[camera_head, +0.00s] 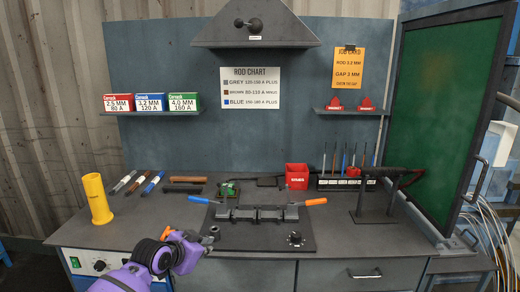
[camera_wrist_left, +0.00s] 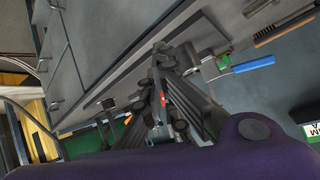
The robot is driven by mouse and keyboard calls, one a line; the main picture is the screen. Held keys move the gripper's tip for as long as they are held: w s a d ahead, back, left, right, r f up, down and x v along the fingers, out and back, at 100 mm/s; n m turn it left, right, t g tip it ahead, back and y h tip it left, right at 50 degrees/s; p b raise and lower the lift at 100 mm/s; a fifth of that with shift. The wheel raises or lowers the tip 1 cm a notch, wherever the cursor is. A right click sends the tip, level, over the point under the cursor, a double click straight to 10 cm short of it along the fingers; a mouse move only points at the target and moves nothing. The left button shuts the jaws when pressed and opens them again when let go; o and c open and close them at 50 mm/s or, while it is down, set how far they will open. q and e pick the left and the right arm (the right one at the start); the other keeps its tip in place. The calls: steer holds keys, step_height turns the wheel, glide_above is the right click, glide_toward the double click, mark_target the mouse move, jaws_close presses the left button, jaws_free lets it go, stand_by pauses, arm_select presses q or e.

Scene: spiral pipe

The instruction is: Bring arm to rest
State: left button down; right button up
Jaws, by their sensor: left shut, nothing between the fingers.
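My left arm, purple, comes in from the bottom left in the head view. Its left gripper (camera_head: 207,241) is low at the front edge of the workbench (camera_head: 120,228), left of the dark fixture plate (camera_head: 262,245). In the left wrist view the dark fingers of the gripper (camera_wrist_left: 163,78) are together, with nothing seen between them. My right gripper shows in neither view.
A clamp fixture with blue and orange handles (camera_head: 314,202) sits on the plate. A yellow cylinder (camera_head: 97,199) stands at the left. A green panel (camera_head: 435,110) bounds that side.

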arm_select(q)
steer(key=s+a+f+n+y, duration=0.1)
steer(key=s+f, duration=0.6)
steer(key=s, duration=1)
steer(key=s+f+n+g+y+p, duration=0.1)
steer(key=s+f+n, duration=0.3)
steer(key=s, duration=1.3)
steer(key=s+a+f+n+y+p, duration=0.1)
steer(key=s+f+n, duration=0.1)
steer(key=s+f, duration=0.9)
steer(key=s, duration=0.6)
steer(key=shift+a+f+y, duration=0.3)
steer(key=shift+a, duration=0.05)
